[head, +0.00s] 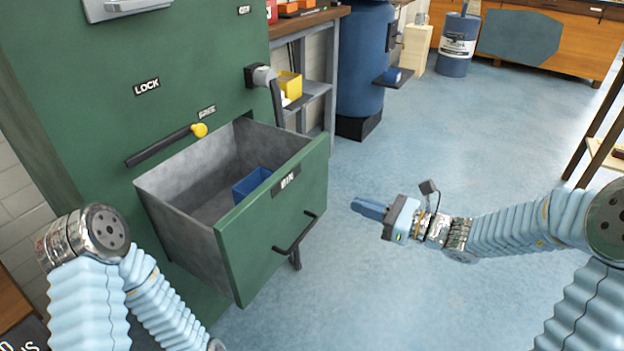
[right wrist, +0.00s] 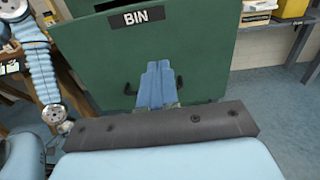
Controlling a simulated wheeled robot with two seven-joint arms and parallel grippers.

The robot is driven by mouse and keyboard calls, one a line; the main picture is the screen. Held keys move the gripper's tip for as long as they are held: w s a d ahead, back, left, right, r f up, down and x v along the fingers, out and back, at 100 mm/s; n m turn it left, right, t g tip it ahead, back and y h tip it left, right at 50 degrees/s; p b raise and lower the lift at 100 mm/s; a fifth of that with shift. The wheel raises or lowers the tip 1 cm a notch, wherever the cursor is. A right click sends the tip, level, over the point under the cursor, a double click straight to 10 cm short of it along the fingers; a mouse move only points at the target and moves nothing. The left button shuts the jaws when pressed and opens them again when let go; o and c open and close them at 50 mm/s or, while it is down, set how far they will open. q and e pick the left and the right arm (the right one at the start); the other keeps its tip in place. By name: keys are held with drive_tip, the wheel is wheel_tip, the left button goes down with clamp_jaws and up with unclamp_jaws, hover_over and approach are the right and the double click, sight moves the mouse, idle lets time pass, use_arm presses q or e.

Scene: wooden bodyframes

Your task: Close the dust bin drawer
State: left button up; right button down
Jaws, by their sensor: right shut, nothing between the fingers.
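The dust bin drawer (head: 272,225) is pulled out from the green cabinet (head: 60,70). It has grey metal inner walls, a green front with a "BIN" label and a black bar handle (head: 297,240). A blue box (head: 252,184) lies inside it. My right gripper (head: 358,206) is shut and empty, to the right of the drawer front and apart from it in the head view. In the right wrist view its shut blue fingers (right wrist: 158,85) point at the green drawer front (right wrist: 110,58), overlapping the handle. My left arm is at the lower left; its gripper is out of view.
A yellow-knobbed lever (head: 199,130) is on the cabinet above the drawer. A blue cylinder (head: 362,60) and a workbench (head: 305,22) stand behind. A wooden rack (head: 605,150) stands at the far right. The blue floor right of the drawer is clear.

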drive_tip(key=r, duration=0.1)
drive_tip(key=p, duration=0.1)
approach(299, 176)
drive_tip(key=shift+t, duration=0.3)
drive_tip(key=x, duration=0.6)
drive_tip(key=shift+a+f, duration=0.15)
drive_tip(key=shift+a, duration=0.3)
use_arm(q)
drive_tip(key=shift+r, duration=0.7)
use_arm(e)
drive_tip(key=shift+w, duration=0.1)
